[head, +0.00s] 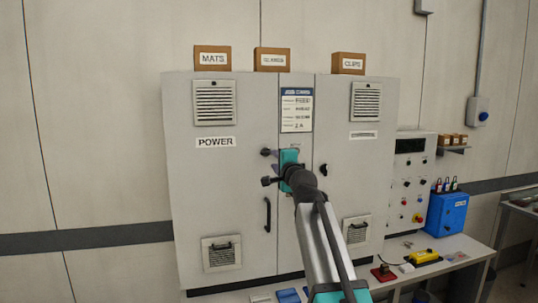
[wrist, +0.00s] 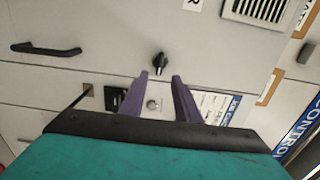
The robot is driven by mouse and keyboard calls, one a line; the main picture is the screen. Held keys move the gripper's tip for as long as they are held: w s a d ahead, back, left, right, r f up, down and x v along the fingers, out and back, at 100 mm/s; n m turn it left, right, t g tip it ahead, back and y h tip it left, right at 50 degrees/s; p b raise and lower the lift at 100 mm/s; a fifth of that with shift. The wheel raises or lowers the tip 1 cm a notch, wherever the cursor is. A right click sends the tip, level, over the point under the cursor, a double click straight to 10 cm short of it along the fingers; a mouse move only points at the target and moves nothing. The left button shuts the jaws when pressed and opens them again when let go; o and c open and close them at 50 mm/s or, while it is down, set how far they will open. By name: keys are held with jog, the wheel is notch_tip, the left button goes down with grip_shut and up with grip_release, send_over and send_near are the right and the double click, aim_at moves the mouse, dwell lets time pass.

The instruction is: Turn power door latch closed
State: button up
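The power door (head: 200,185) is the left door of the grey cabinet and lies flush with its front. Its latch (wrist: 160,62) is a small black knob near the door's edge. In the wrist view it sits just beyond the fingertips, roughly in line with the gap between them. My gripper (head: 272,166) is in front of the cabinet's middle strip, beside the door's edge. Its two purple fingers (wrist: 160,76) are apart, with nothing between them. The fingers seem not to touch the latch. In the head view the gripper crowds the latch, so its turn angle cannot be told.
The power door's handle (head: 267,214) is below the gripper. Boxes (head: 212,58) stand on top. A bench (head: 440,262) with a blue box (head: 447,214) and a yellow device (head: 424,257) is at right.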

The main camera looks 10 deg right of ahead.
aim_at(268, 153)
jog(key=shift+w+a+p, duration=0.2)
jog(key=shift+w+p, duration=0.2)
jog(key=shift+w, duration=1.2)
jog(key=shift+w+a+p, duration=0.2)
jog(key=shift+w+p, duration=0.25)
jog(key=shift+w, duration=1.1)
jog(key=shift+w+a+p, duration=0.2)
jog(key=shift+w+p, duration=0.2)
jog(key=shift+w, duration=1.2)
grip_shut()
